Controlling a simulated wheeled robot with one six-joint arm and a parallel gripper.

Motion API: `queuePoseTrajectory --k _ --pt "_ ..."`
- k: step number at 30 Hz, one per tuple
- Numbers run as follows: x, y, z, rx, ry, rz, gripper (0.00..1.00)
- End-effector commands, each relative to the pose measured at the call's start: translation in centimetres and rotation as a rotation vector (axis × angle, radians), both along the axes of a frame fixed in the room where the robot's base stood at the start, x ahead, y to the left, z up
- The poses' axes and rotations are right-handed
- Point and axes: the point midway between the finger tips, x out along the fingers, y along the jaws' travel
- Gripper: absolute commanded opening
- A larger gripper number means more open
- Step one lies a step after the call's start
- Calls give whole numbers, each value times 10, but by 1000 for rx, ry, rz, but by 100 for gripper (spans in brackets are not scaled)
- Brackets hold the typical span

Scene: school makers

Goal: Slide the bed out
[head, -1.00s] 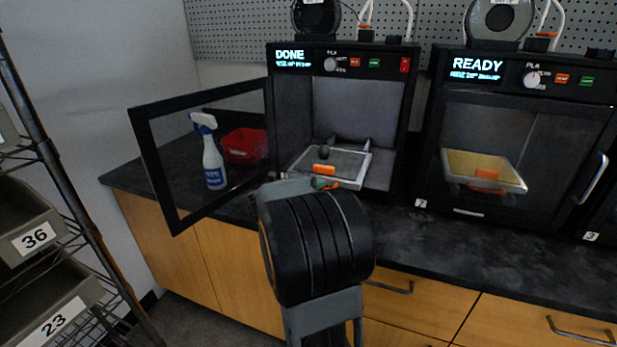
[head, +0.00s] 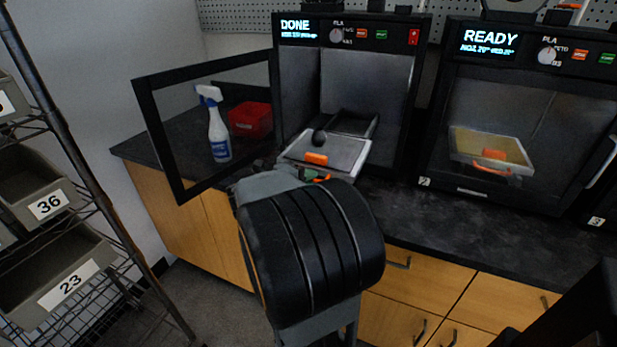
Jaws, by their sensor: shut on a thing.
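The bed (head: 345,153) is a light grey plate with an orange block and a small dark round piece on it. It sticks out of the front of the left printer (head: 300,75), whose screen reads DONE and whose door (head: 160,130) stands open to the left. Dark rails show behind the bed inside the chamber. My gripper (head: 312,176) is at the bed's front edge, shut on its orange handle (head: 320,178). My own arm hides most of the fingers and part of the front edge.
A spray bottle (head: 218,130) and a red bin (head: 250,119) stand on the dark counter (head: 440,215), behind the open door's frame. A second printer (head: 530,110) reading READY is shut at right. A wire rack with numbered grey bins (head: 55,270) stands at left.

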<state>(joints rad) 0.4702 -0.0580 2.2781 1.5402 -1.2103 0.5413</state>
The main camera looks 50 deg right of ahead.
Motion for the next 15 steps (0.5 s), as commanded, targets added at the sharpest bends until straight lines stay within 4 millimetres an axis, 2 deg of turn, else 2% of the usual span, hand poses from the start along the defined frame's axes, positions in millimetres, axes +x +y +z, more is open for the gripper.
queuePoseTrajectory --k 2,3,9,15 --pt "0 2 -3 6 0 3 0" --pt "0 3 -3 8 1 3 14" --pt "-1 0 -2 5 1 -3 33" --pt "-2 0 -2 4 2 -6 34"
